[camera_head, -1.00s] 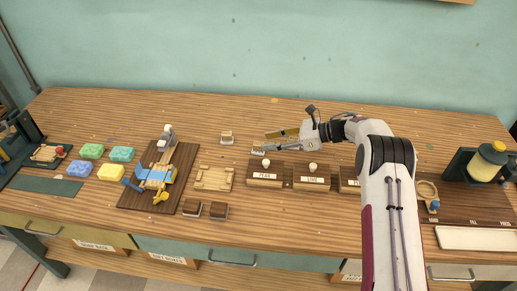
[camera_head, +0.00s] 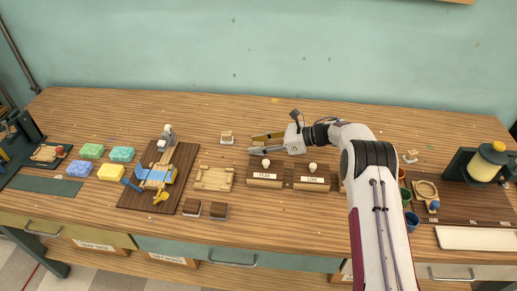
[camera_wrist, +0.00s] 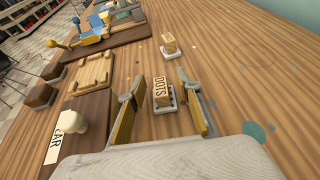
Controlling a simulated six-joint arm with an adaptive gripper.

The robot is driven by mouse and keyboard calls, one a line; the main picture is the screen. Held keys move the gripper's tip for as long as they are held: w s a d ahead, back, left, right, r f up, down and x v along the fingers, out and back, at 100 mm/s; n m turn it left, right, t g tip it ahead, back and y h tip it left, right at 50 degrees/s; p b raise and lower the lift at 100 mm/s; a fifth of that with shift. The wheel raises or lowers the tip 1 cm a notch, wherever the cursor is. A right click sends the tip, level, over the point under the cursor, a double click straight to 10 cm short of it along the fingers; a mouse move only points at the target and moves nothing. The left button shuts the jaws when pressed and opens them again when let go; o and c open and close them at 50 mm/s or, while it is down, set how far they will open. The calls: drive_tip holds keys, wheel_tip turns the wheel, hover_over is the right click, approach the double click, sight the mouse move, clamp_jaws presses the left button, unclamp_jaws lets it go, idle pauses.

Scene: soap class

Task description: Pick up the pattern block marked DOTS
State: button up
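The pattern block marked DOTS (camera_wrist: 161,94) stands on a small pale base (camera_wrist: 165,105) on the table in the wrist view. My gripper (camera_wrist: 164,84) is open, with its two yellow-padded fingers on either side of the block and clear space at both sides. I cannot tell its height above the table. In the head view my gripper (camera_head: 251,143) reaches left over the table, and the DOTS block is hidden behind it. A second small block (camera_wrist: 168,40) on its own base lies farther ahead; it also shows in the head view (camera_head: 227,135).
A dark wooden box with a white knob and a label (camera_head: 265,174) stands close by my gripper, with another (camera_head: 311,178) to its right. A light wooden tray (camera_head: 213,178) and a dark board (camera_head: 130,199) with a blue and yellow device lie left. The table behind is clear.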

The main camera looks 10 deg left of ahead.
sight(259, 143)
clamp_jaws()
drive_tip(key=shift+r, duration=0.15)
drive_tip(key=shift+r, duration=4.9)
